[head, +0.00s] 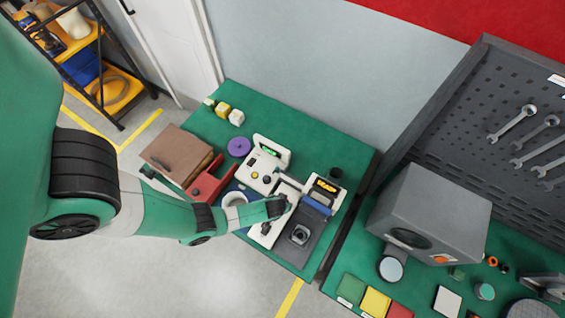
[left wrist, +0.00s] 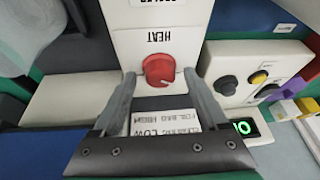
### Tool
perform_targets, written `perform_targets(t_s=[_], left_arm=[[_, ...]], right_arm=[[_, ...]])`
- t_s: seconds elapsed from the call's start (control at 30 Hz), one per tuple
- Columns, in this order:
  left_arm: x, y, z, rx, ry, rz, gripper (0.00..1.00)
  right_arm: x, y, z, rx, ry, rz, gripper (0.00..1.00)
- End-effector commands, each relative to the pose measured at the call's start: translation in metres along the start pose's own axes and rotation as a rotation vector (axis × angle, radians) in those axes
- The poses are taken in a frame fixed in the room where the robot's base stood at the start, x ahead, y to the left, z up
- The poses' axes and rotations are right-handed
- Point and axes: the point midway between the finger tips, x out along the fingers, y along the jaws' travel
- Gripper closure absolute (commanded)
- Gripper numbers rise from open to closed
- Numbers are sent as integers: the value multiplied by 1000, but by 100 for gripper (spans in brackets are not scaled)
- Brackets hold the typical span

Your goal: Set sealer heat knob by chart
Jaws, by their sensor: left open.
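The red heat knob (left wrist: 158,70) sits on the white front of the sealer (left wrist: 130,47), below the word HEAT, which appears upside down. A small pale mark shows near the knob's lower right edge. The chart card (left wrist: 165,122) lies just below it, with upside-down lines; one seems to read FOIL BAG HIGH, the other ends in LOW. My left gripper (left wrist: 160,78) is open, its two fingers on either side of the knob, apparently not touching it. In the head view my left gripper (head: 281,205) is over the sealer and hides the knob. My right gripper is not seen.
A white device (head: 263,170) with knobs and a green display stands behind the sealer. A dark-topped device (head: 300,235) is close on its right.

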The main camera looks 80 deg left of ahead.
Motion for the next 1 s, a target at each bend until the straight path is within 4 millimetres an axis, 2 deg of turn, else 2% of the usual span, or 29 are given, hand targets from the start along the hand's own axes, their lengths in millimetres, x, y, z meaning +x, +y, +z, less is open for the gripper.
perform_targets(t_s=[0.17, 0.27, 0.4, 0.6, 0.73, 1.0], left_arm=[[-15, 0, -1, 2, 2, 2, 24], [-36, 0, -2, 2, 1, 1, 24], [-76, 0, -4, 5, 0, 2, 24], [-108, 0, -3, 3, -1, 0, 24], [-116, 0, -1, 2, -1, 0, 24], [-116, 0, 0, 0, 0, 0, 24]], right_arm=[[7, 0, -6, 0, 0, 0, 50], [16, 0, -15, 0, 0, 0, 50], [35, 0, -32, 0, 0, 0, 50], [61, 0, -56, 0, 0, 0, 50], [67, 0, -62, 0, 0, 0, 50], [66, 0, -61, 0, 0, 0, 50]])
